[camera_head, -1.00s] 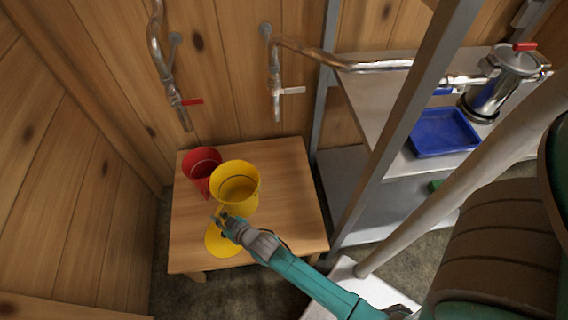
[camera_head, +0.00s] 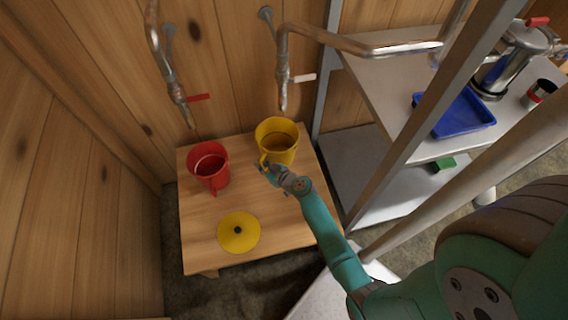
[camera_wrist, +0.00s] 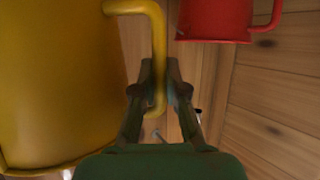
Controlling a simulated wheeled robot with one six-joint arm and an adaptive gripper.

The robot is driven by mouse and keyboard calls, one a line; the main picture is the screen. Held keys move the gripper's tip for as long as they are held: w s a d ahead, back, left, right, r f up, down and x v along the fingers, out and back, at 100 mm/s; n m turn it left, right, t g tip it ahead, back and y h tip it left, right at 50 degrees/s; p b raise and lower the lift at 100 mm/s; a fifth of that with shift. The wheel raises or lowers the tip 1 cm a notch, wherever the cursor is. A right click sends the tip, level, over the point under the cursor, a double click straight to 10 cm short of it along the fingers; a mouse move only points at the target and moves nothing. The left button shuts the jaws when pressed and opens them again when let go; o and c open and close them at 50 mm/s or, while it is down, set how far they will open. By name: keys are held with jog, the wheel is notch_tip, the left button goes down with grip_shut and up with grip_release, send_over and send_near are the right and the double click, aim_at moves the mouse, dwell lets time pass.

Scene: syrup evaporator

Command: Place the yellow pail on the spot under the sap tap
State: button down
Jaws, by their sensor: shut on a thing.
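The yellow pail (camera_head: 277,132) is upright at the back right of the low wooden table, just below the spout of the tap with the white lever (camera_head: 283,80). My gripper (camera_head: 266,169) is at the pail's near side, shut on its handle. In the wrist view the pail (camera_wrist: 55,80) fills the left side, and its handle (camera_wrist: 158,40) runs down between my fingers (camera_wrist: 160,95). I cannot tell whether the pail's base touches the table. No marked spot shows below it; the pail hides that part of the table.
A red pail (camera_head: 209,172) stands left on the table (camera_head: 200,235), near a tap with a red lever (camera_head: 178,95). A yellow disc with a dark centre (camera_head: 240,232) lies at the front. A metal shelf post (camera_head: 325,80) and a blue tray (camera_head: 455,115) are at right.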

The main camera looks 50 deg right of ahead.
aim_at(268, 158)
jog(key=d, duration=0.3)
jog(key=shift+r, duration=0.3)
jog(key=shift+d+f, duration=0.1)
jog(key=shift+d, duration=0.2)
notch_tip(268, 158, down, 10)
jog(key=c, duration=1.2)
grip_release()
